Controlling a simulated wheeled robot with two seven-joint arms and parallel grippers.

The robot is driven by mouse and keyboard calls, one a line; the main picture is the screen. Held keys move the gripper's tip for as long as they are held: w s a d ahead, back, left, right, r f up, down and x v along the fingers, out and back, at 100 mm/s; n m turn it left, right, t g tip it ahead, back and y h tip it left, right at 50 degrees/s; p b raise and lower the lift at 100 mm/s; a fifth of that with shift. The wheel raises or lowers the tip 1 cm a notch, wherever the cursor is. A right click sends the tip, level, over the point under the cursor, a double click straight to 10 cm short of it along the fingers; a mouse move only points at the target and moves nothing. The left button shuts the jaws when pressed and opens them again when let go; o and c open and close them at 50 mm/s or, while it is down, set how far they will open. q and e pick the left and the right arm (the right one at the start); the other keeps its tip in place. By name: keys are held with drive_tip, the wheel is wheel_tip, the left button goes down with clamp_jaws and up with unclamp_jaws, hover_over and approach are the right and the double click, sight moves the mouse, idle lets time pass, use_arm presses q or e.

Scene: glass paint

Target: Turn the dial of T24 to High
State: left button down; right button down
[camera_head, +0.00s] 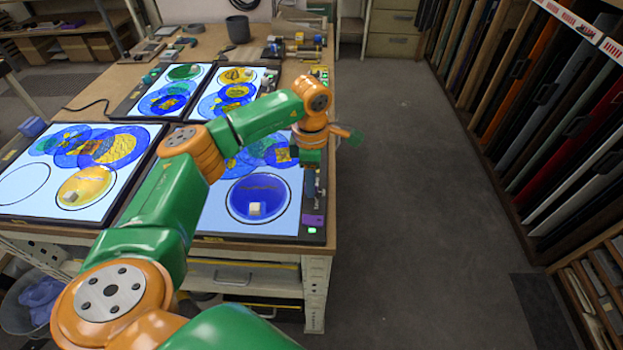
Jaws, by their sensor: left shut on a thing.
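The near right light panel (283,229) lies on the table with a dark control strip along its right edge. My left gripper (311,184) points down over this strip and is shut at the place of a dial. The fingers hide the dial, so I cannot see its setting. A purple patch (313,220) and a small green light (312,230) show on the strip just in front of the gripper. The label T24 is too small to read. My right gripper is not in view.
Other lit panels stand at the near left (24,197), far left (131,107) and far middle (203,105), with coloured glass discs on them. My arm crosses over the table (205,50). Grey floor (405,200) is free to the right, up to a rack of sheets (560,110).

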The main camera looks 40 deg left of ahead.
use_arm(q)
drive_tip(key=n, duration=0.5)
drive_tip(key=shift+n, duration=0.3)
drive_tip(key=n, duration=0.5)
drive_tip(key=shift+n+p, duration=0.3)
drive_tip(key=shift+p, duration=0.1)
drive_tip(key=c, duration=0.5)
unclamp_jaws()
wheel_tip(320, 180, up, 7)
drive_tip(key=shift+r+b, duration=0.1)
drive_tip(key=shift+b, duration=0.6)
drive_tip(key=shift+a, duration=0.1)
